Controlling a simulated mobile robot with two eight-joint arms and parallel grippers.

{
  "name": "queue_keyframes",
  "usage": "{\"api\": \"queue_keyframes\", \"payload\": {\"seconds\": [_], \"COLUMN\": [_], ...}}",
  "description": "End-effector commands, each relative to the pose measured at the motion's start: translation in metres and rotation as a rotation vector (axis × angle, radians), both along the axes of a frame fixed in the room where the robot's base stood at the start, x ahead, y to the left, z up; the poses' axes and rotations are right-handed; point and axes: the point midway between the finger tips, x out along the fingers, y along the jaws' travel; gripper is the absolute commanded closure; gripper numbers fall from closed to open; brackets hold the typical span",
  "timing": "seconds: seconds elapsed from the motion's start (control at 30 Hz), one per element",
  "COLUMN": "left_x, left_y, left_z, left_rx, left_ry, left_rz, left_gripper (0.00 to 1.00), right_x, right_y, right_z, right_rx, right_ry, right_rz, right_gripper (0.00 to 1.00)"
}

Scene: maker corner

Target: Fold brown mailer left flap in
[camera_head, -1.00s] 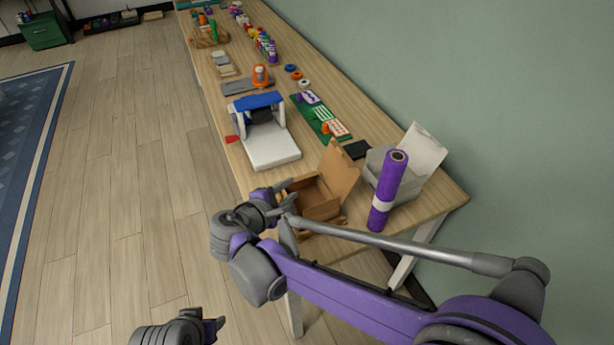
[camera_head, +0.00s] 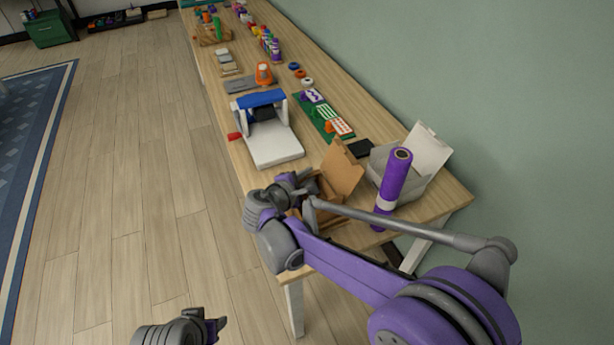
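The brown mailer (camera_head: 342,172) is an open cardboard box near the front end of the table, with its lid standing up at the back. My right gripper (camera_head: 306,183) is at the mailer's left side, its fingers at or just over the left wall. The gripper and arm cover the left flap and much of the box's front, so I cannot tell whether the fingers touch the flap. The finger gap is too small to judge. My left gripper (camera_head: 219,326) is low at the bottom of the view, over the floor and away from the table; its opening is unclear.
A purple roll (camera_head: 396,176) stands upright right of the mailer, before an open grey-white box (camera_head: 424,157). A white machine with a blue top (camera_head: 273,147) stands behind and left. A black pad (camera_head: 361,148) and green mat (camera_head: 318,124) lie farther back.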

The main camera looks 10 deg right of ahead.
Motion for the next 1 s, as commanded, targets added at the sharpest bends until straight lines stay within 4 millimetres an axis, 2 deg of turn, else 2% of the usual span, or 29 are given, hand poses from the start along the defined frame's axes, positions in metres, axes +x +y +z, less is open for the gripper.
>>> {"api": "queue_keyframes", "payload": {"seconds": [0.03,0.1,1.0], "left_x": [0.0,0.0,0.0], "left_y": [0.0,0.0,0.0], "left_z": [0.0,0.0,0.0], "left_rx": [0.0,0.0,0.0], "left_ry": [0.0,0.0,0.0], "left_rz": [0.0,0.0,0.0], "left_gripper": [0.5,0.5,0.5], "right_x": [-0.0001,-0.0002,-0.0002], "right_y": [0.0,0.0001,0.0001], "right_z": [0.0,0.0001,0.0001], "right_rx": [0.0,0.0,0.0], "right_ry": [0.0,0.0,0.0], "right_rz": [0.0,0.0,0.0], "right_gripper": [0.92,1.0,1.0]}}
